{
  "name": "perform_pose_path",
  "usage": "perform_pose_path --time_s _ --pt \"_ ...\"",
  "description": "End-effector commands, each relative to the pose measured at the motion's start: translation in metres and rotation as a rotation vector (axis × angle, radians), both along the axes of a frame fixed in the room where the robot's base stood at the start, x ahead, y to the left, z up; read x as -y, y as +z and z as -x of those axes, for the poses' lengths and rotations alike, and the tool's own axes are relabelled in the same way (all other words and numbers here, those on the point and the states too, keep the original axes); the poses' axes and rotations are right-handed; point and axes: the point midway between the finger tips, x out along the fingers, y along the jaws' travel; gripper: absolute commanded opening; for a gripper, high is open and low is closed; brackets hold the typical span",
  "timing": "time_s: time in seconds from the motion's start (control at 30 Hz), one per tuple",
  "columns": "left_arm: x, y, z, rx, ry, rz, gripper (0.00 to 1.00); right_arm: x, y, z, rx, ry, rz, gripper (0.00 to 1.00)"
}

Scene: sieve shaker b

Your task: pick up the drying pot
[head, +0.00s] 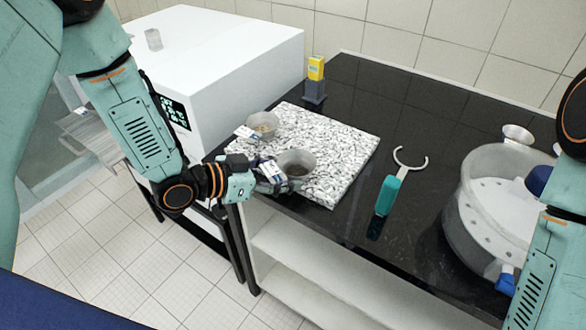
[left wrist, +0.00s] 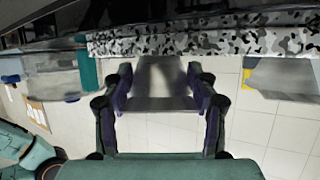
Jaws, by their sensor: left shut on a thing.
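Two grey metal pots show in the head view at the marbled board (head: 345,160). The nearer pot (head: 297,160), with dark contents and a small pale label, is at the board's front left edge. My left gripper (head: 272,178) is shut on this nearer pot from the left. In the left wrist view the fingers (left wrist: 160,90) sit on both sides of the pot's grey wall (left wrist: 160,72). I cannot tell whether the pot touches the board. The other pot (head: 264,121), with pale brown contents and a label, stands behind it. My right gripper is not in view.
A white oven-like box (head: 215,50) with a dark display stands at the left, a clear glass (head: 153,39) on top. A yellow and grey device (head: 315,80) stands behind the board. A teal-handled hook tool (head: 390,190) and a large clear round vessel (head: 480,205) are at the right.

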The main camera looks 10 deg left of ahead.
Motion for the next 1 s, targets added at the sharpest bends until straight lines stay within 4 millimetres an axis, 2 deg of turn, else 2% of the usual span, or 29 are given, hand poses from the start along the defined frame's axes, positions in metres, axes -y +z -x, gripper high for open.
perform_pose_path --time_s 0.03,0.23,0.57,0.77,1.0 --pt "0.000 0.000 0.000 0.000 0.000 0.000 0.42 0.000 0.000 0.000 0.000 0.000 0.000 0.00" --pt "0.000 0.000 0.000 0.000 0.000 0.000 0.26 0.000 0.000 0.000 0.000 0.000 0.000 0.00" --pt "0.000 0.005 0.000 0.000 0.000 0.000 0.26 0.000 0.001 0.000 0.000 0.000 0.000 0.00" --pt "0.000 0.033 -0.001 0.005 0.001 0.001 0.26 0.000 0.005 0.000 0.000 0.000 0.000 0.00" --pt "0.000 0.078 0.000 0.005 0.001 0.001 0.26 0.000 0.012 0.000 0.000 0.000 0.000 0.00"
